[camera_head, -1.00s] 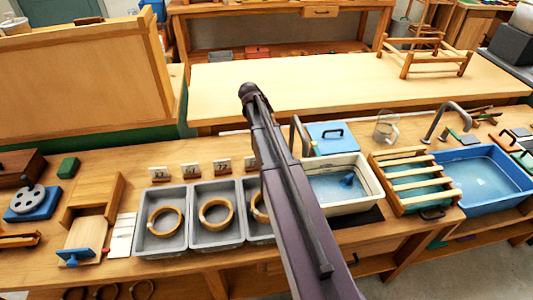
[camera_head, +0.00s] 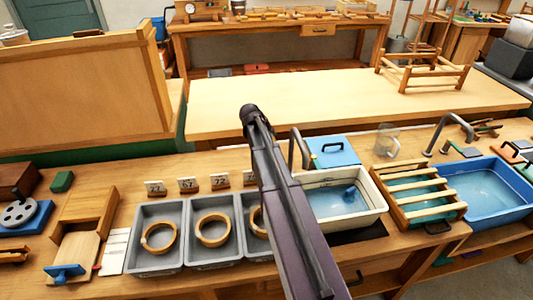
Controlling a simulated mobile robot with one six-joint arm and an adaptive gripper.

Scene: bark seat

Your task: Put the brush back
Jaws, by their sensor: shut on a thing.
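My arm (camera_head: 285,215) rises from the bottom edge across the middle of the head view, up to a dark rounded joint. My gripper does not show, and neither does anything held in it. I cannot make out a brush for certain. A small blue object (camera_head: 64,273) lies on a wooden board at the lower left. Another blue object (camera_head: 350,192) sits in the water of the white tub (camera_head: 377,207). Both are too small to identify.
Grey trays (camera_head: 155,267) with wooden rings stand in a row, partly behind my arm, with number cards behind them. Right of the white tub are a slatted wooden rack (camera_head: 415,186), a blue basin (camera_head: 500,213) and taps. The pale table (camera_head: 330,85) behind is mostly clear.

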